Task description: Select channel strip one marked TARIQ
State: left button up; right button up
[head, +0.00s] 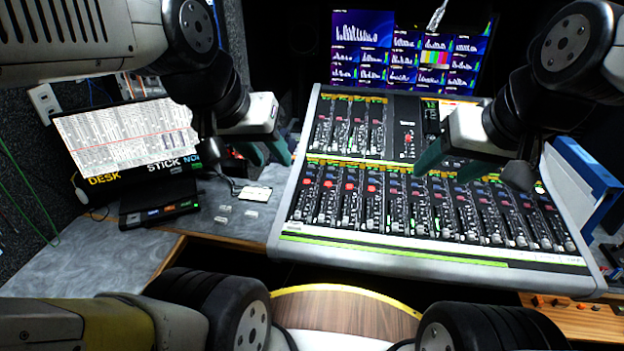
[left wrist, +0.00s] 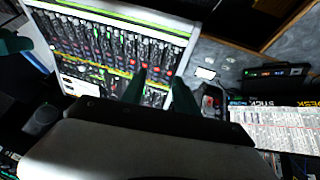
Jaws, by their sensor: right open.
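The mixing console (head: 430,255) has a lower bank of channel strips with red, blue and green keys and faders; its leftmost strip (head: 303,192) is at the left end. The strip names are too small to read, so I cannot tell which is marked TARIQ. My left gripper (head: 265,153) is open and empty, by the console's upper left edge. In the left wrist view its dark green fingers (left wrist: 158,90) stand apart in front of the console (left wrist: 186,30). My right gripper (head: 476,165) is open above the console's middle right, hiding some controls.
A screen wall (head: 408,50) stands behind the console. At left are a monitor with a printed list (head: 128,135) and a small black key panel (head: 160,213). Small white pieces (head: 250,213) lie on the grey desk. A blue and white binder (head: 585,180) stands at right.

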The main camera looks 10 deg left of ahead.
pick_arm(q)
jog(key=shift+c, duration=0.5)
grip_shut()
dwell(1.2)
